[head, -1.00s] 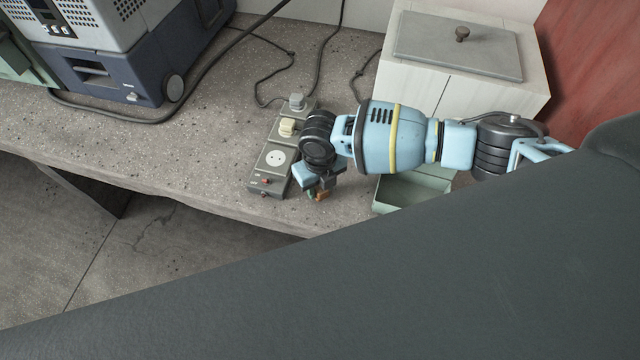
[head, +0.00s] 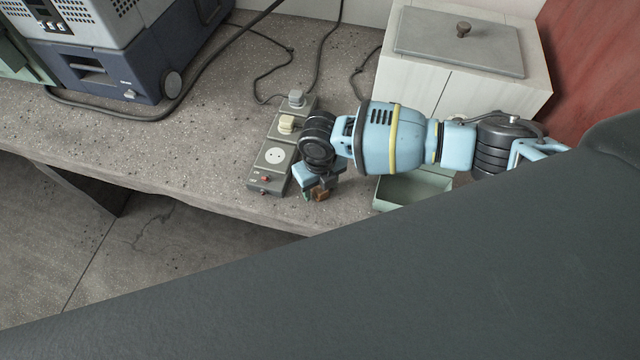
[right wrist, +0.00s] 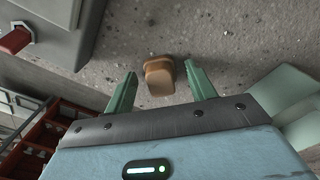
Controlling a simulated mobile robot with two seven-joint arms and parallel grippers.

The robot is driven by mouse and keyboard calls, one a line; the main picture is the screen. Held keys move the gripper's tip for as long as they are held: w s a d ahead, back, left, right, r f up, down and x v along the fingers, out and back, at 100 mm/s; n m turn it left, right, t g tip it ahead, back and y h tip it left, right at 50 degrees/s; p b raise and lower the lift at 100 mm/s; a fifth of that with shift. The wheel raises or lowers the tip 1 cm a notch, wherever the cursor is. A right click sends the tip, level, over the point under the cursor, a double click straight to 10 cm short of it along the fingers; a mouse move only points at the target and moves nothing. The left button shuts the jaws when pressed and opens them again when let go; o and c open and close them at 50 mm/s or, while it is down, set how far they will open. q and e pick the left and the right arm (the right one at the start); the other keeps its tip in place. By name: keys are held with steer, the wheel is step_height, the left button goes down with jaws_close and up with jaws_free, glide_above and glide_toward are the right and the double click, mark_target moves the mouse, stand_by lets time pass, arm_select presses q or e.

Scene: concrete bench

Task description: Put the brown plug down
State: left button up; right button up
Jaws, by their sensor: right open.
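The brown plug (right wrist: 159,77) rests on the concrete bench in the right wrist view, between and just beyond the tips of my right gripper (right wrist: 160,82). The two green fingers are spread, with a gap on each side of the plug. In the head view the brown plug (head: 321,196) shows partly beneath my right gripper (head: 314,194), near the bench's front edge and right of the power strip (head: 257,173). My left gripper is in no view.
The power strip holds a cream plug (head: 287,124) and a grey plug (head: 296,98); one socket is empty. A pale green open bin (head: 408,196) is right of the gripper. A white box (head: 480,95) stands behind. The bench left of the strip is clear.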

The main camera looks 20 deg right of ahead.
steer(key=shift+r, duration=0.5)
step_height(320, 180, up, 12)
steer(key=p, duration=0.1)
steer(key=shift+r, duration=0.1)
